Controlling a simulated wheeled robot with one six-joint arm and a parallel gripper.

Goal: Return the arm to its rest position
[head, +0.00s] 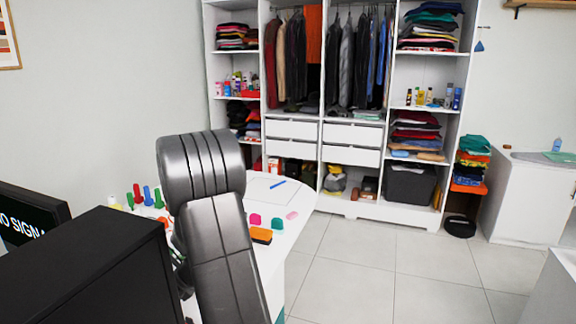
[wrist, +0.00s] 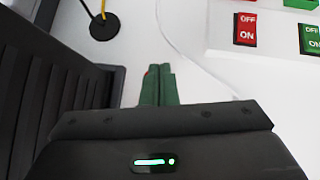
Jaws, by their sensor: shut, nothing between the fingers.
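My arm (head: 215,215) is folded up in front of the white table in the head view, with dark grey links. My gripper (wrist: 160,72) shows in the wrist view as two green fingers side by side, closed together with nothing between them. It points over a white surface (wrist: 190,25) and touches nothing that I can make out. In the head view the gripper is hidden behind the arm links or below the picture.
The white table (head: 300,200) holds colored pegs, blocks and a blue pen (head: 277,184). In the wrist view a red switch (wrist: 245,29) and green switches stand right, a black disc (wrist: 104,26) upper left. An open wardrobe (head: 395,170) stands behind; the tiled floor (head: 350,270) is clear.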

